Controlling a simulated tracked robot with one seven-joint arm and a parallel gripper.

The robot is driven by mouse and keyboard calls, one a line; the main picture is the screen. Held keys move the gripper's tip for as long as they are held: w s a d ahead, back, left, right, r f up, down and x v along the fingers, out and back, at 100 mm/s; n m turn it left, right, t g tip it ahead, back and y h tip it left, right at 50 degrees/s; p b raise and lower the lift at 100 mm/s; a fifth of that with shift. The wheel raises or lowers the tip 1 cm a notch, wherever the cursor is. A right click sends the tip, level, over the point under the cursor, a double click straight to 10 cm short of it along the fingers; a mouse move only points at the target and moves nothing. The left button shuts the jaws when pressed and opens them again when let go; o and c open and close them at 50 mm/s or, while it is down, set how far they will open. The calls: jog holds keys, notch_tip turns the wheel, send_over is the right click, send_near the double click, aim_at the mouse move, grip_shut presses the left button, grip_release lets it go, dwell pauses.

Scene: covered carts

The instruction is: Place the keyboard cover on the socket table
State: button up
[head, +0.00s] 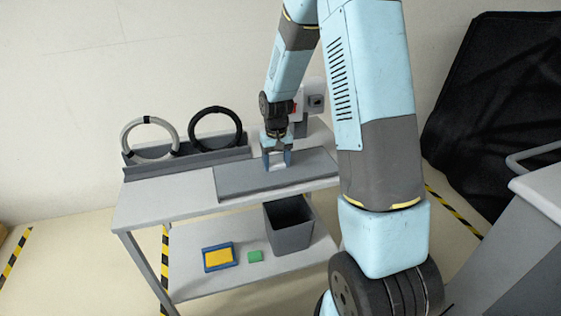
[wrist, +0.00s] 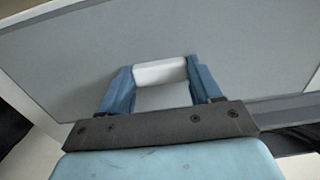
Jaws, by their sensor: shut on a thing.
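The keyboard cover (head: 240,182) is a flat grey panel, level at the right part of the grey table (head: 150,205), presumably the socket table. I cannot tell whether it rests on the top or hangs just above it. In the wrist view the cover (wrist: 235,45) fills much of the picture, with a white handle (wrist: 160,72) standing on it. My gripper (head: 277,162) is above the cover with its blue fingers shut on this handle. The fingers also show in the wrist view (wrist: 160,85), one at each end of the handle.
A white ring (head: 123,140) and a black ring (head: 240,135) stand in a grey rack at the table's back left. Another grey cart (head: 530,245) stands at right.

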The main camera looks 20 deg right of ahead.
jog(key=shift+f, duration=0.15)
jog(key=o, duration=0.9)
jog(key=shift+o, duration=0.2)
